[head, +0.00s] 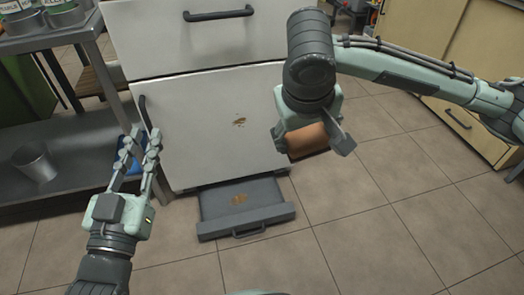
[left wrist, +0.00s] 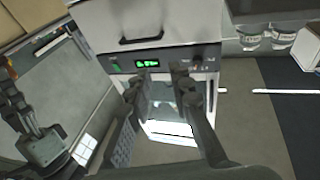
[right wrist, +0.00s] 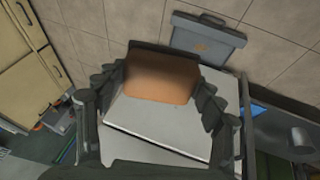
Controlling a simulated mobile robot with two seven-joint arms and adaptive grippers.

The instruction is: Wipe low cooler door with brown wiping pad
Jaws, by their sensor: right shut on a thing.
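The white low cooler door (head: 215,140) faces me with a brown stain (head: 239,122) near its middle and a dark handle (head: 145,112) at its left edge. The brown wiping pad (head: 308,138) is between the fingers of my right gripper (head: 314,143), at the door's right edge. In the right wrist view the pad (right wrist: 160,80) spans the space between the fingers; I cannot tell whether it touches the door. My left gripper (head: 141,142) is open and empty in front of the door's left edge; its spread fingers (left wrist: 160,78) also show in the left wrist view.
A low grey drawer (head: 222,204) sticks out beneath the door and bears a brown stain. A grey metal shelf unit (head: 75,175) with a metal cup (head: 35,162) stands left. A blue object (head: 130,160) is partly hidden behind my left gripper. Tiled floor is clear at right.

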